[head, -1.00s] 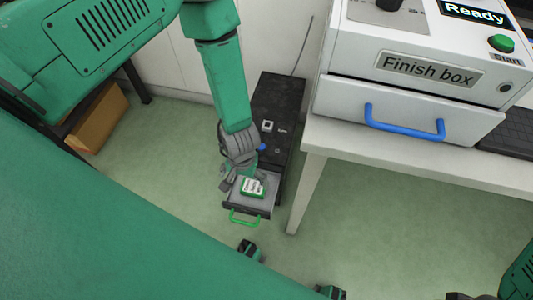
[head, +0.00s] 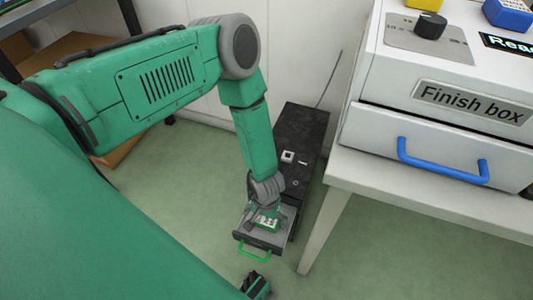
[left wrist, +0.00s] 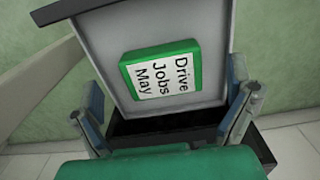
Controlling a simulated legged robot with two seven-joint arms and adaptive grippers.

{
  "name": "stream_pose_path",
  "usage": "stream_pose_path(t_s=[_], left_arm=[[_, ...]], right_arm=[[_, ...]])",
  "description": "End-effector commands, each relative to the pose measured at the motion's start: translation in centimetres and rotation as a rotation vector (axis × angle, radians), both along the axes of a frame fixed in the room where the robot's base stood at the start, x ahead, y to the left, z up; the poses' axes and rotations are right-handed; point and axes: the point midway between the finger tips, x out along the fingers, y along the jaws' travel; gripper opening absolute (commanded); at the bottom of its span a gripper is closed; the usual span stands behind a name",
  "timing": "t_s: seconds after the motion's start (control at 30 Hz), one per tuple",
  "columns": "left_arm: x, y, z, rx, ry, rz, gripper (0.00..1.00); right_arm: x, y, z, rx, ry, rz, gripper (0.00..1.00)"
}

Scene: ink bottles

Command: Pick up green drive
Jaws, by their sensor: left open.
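The green drive (head: 267,223) lies flat in the open drawer (head: 286,214) of a low black unit. In the left wrist view the drive (left wrist: 161,71) is a green block with a white label reading "Drive Jobs May", and the drawer floor (left wrist: 112,42) is grey around it. My left gripper (head: 264,212) is right over the drawer and partly covers the drive in the head view. In the left wrist view its fingers (left wrist: 166,112) are spread wide, one on each side, with nothing between the tips.
The black unit (head: 303,140) stands on the floor against the wall; its drawer has a green handle (head: 256,252). A white table (head: 390,195) stands close on the right with the Finish box (head: 440,140) and its blue handle (head: 440,165). Green floor lies around.

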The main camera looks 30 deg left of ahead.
Motion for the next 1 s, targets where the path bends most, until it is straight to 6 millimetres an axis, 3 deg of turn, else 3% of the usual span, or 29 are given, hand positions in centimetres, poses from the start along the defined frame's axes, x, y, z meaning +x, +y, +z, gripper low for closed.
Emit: stream_pose_path(t_s=[0.03,0.17,0.4,0.43,0.57,0.6,0.87,1.0], left_arm=[[-0.2,0.2,-1.3,-0.001,0.002,0.002,0.97],[-0.2,0.3,-3.0,-0.002,0.001,0.0,0.97],[-0.1,0.3,-3.2,-0.004,0.0,0.0,0.97],[-0.1,0.3,-3.1,-0.004,0.0,0.0,0.9],[-0.1,0.3,-3.1,-0.002,0.001,0.0,0.45],[-0.1,0.3,-3.1,-0.002,0.001,0.0,0.4],[-0.1,0.2,-3.0,-0.002,0.001,0.0,0.4],[0.0,0.2,-1.6,-0.003,-0.001,-0.002,0.4]], right_arm=[[0.0,0.0,-0.8,0.0,0.0,-0.001,0.4],[0.0,0.0,-1.5,-0.001,0.001,-0.001,0.4],[0.0,0.0,-1.4,0.0,0.0,-0.001,0.4],[0.0,0.0,-1.4,0.0,0.0,-0.001,0.4],[0.0,0.0,-1.4,0.0,0.0,0.0,0.4],[0.0,0.0,-1.4,0.0,0.0,-0.001,0.4],[0.0,0.0,-1.4,0.0,0.0,-0.001,0.4],[0.0,0.0,-0.7,0.0,0.0,-0.001,0.4]])
